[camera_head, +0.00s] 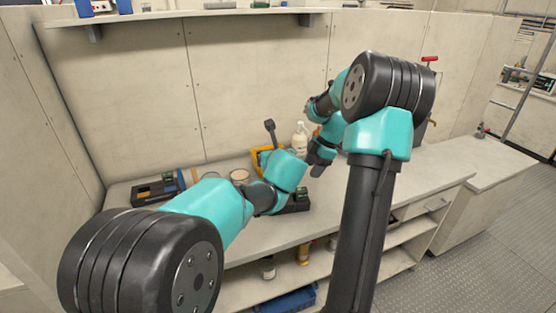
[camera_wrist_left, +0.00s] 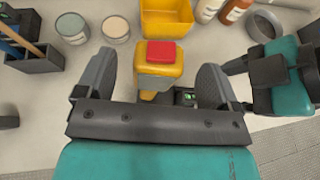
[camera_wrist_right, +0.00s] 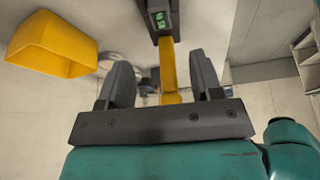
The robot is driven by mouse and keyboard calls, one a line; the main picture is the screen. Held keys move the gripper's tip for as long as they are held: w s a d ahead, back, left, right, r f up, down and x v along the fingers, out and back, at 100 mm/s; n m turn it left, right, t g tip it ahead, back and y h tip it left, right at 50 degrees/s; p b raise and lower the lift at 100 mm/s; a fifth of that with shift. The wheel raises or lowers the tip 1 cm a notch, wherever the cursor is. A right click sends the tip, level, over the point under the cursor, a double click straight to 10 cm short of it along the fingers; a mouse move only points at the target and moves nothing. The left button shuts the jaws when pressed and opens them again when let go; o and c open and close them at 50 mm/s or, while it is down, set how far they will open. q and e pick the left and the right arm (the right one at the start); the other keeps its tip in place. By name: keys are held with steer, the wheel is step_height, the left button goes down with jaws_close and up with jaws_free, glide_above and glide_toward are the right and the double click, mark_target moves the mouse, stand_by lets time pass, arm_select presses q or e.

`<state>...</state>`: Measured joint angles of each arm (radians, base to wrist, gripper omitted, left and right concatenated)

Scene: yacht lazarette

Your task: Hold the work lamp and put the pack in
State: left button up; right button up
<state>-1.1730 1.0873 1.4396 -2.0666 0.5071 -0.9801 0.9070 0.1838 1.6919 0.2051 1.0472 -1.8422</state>
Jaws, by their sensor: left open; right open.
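A yellow body with a red top (camera_wrist_left: 160,55), which I take for the work lamp, stands between the spread fingers of my left gripper (camera_wrist_left: 155,80). I see no clear grip on it. My right gripper (camera_head: 319,163) is open to the right of it; its fingers also show in the right wrist view (camera_wrist_right: 162,82). A yellow stem (camera_wrist_right: 168,70) lies in line between them, its depth unclear. A black unit with a green display (camera_wrist_right: 160,18) shows beyond; a similar one is below the yellow body (camera_wrist_left: 185,97). I cannot tell which part is the pack.
A black holder (camera_wrist_left: 35,58) is at the left of the bench. A cream bottle (camera_head: 299,140) stands near my right arm. The bench front (camera_head: 250,240) is clear.

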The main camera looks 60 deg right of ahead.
arm_select(q)
steer(key=v, duration=0.7)
stand_by(0.3)
